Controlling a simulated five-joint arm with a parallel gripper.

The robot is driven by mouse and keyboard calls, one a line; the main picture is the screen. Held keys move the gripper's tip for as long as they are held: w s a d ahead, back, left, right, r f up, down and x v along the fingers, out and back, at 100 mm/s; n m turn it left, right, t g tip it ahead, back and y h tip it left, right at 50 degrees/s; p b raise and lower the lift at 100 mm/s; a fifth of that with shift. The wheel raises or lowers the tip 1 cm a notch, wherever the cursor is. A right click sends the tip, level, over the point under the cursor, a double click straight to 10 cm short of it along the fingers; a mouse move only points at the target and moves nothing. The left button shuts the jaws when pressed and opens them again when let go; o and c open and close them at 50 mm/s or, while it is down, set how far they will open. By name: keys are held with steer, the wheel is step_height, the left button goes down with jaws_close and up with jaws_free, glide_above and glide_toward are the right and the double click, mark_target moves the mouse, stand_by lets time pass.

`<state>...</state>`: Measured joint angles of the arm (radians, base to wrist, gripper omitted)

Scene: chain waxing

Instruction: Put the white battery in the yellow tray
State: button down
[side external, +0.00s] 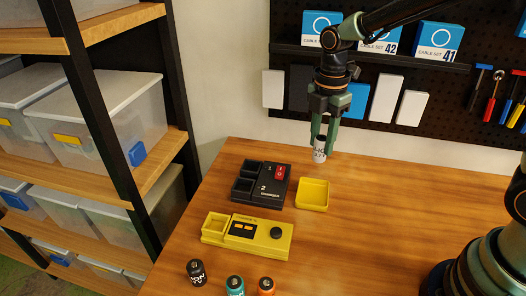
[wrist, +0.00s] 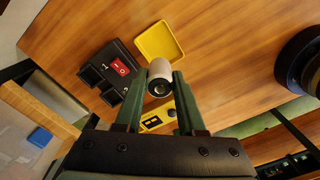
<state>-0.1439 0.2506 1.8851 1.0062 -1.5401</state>
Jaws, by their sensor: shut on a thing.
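The white battery (side external: 319,150) is between the fingers of my gripper (side external: 323,136), held upright above the back part of the table. In the wrist view the battery (wrist: 160,78) shows its end between the two green fingertips, and my gripper (wrist: 158,92) is shut on it. The yellow tray (side external: 313,194) is a small shallow square tray on the table, empty, below and slightly left of the battery in the side view. It also shows in the wrist view (wrist: 159,41), beyond the battery.
A black charger (side external: 262,186) with a red switch stands left of the tray. A yellow device (side external: 247,235) with a black knob lies in front. A black battery (side external: 196,272), a teal one (side external: 235,285) and an orange one (side external: 266,286) stand at the front edge. Table right of the tray is clear.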

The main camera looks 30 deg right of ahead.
step_height(320, 180, down, 12)
steer(key=shift+f, duration=0.1)
stand_by(0.4)
steer(key=c, duration=0.5)
jaws_free()
